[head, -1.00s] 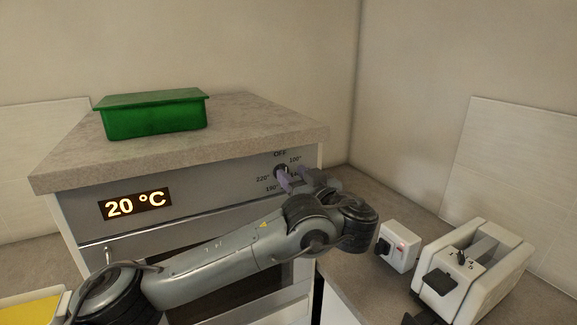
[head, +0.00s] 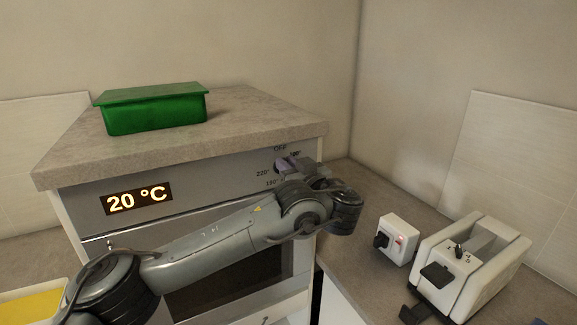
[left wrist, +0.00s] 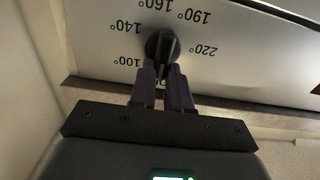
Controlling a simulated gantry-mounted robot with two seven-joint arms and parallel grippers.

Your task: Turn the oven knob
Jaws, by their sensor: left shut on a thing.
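The oven knob (left wrist: 162,44) is a round dark dial on the oven's metal front panel, ringed by printed temperatures. My left gripper (left wrist: 163,72) is shut on the knob's raised ridge, with one purple-grey finger on each side of it. In the head view my left gripper (head: 286,164) is at the panel and hides most of the knob. My right gripper is not in view.
A green box (head: 155,110) with a lid sits on the stone-look top above the oven. A white toaster (head: 470,265) and a small white switch box (head: 397,238) stand on the counter at right. A yellow-filled tray (head: 30,302) is at lower left.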

